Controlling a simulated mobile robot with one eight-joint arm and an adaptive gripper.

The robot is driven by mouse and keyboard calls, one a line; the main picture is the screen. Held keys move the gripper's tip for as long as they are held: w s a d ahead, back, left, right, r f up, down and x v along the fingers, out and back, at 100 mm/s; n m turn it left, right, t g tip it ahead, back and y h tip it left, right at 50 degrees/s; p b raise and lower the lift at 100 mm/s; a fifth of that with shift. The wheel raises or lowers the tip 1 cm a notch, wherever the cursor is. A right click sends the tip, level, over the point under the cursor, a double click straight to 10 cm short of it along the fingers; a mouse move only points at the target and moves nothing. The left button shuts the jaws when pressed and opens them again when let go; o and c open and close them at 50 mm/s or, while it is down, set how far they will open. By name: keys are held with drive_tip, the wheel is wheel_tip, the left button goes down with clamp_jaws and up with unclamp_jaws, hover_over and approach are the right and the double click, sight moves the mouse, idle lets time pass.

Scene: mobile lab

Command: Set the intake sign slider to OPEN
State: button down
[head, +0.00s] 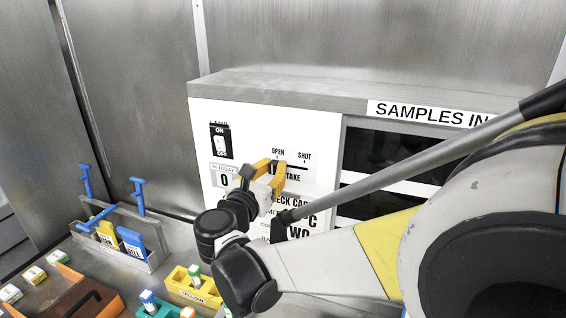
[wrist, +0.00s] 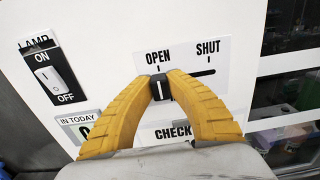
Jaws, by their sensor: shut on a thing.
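The intake sign is a white panel with OPEN and SHUT marks above a dark horizontal slot (wrist: 203,73). Its dark slider knob (wrist: 160,88) sits at the left end of the slot, just under the OPEN mark. My gripper (wrist: 160,80) has yellow fingers closed on the knob from both sides. In the head view my gripper (head: 279,172) reaches the panel below OPEN, and its fingers hide part of the sign's lettering. The slot (head: 297,165) runs right from the fingers toward SHUT and is empty there.
A lamp switch (wrist: 47,78) is left of the sign. Dark shelf openings (head: 386,150) are at right under SAMPLES IN. A rack with blue-handled tools (head: 112,238), a yellow block (head: 190,288) and small vials stand on the bench at lower left.

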drive_tip(key=shift+w+a+r, duration=0.1)
drive_tip(key=shift+a, duration=0.05)
drive_tip(key=c, duration=1.6)
unclamp_jaws()
drive_tip(key=o, duration=0.3)
drive_tip(key=shift+a, duration=0.1)
drive_tip(key=v, duration=1.2)
